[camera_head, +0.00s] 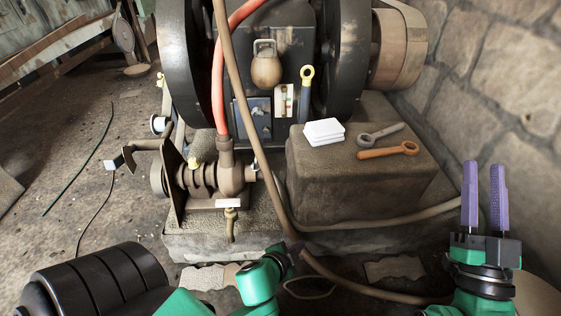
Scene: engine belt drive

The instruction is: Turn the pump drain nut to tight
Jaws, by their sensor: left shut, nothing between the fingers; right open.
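The pump (212,178) stands on a stone block in the left middle. A small brass fitting (231,224) hangs below it by a pale tag (228,203); it looks like the drain nut, but its shape and tightness are too small to tell. My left gripper (294,247) is shut and empty, low in the centre, to the right of the fitting and apart from it.
A stone block (330,195) carries a white stack (323,131), a grey wrench (381,133) and an orange wrench (388,150). A brown hose (255,125) runs down past the pump. A red hose (217,85) enters its top. A stone wall (510,90) bounds the right.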

